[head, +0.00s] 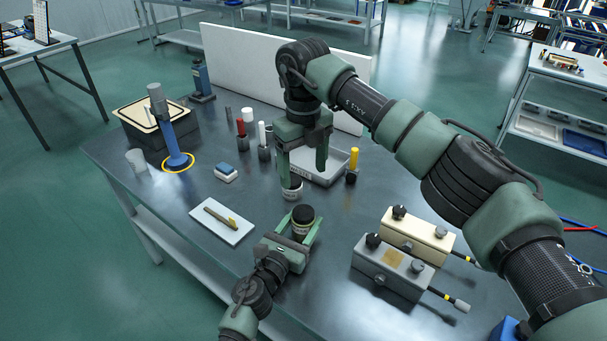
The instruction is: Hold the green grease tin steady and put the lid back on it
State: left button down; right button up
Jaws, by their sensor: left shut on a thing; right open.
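My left gripper (300,238) is shut around a short dark tin (303,217) with a pale band, upright near the table's front. It looks almost black, so I cannot tell for sure that it is green, nor whether its dark top is open or covered. My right gripper (304,176) is open, fingers pointing down, just behind that tin. A small pale-topped tin (292,192) with a label stands under its left fingertip; I cannot tell whether they touch. I cannot make out a separate lid.
A grey tray (334,177) lies behind my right gripper, with a yellow-topped holder (353,165) beside it. Two control boxes, cream (415,233) and grey (392,272), stand at right. A white plate (222,225) with a yellow-brown tool lies left. Table between plate and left gripper is clear.

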aim_at(298, 231)
pick_arm(q)
jog(key=shift+c, duration=2.3)
grip_release()
jog(key=shift+s, duration=0.1)
jog(key=v, duration=0.7)
jog(key=shift+s+a, duration=0.2)
jog(key=shift+s, duration=0.1)
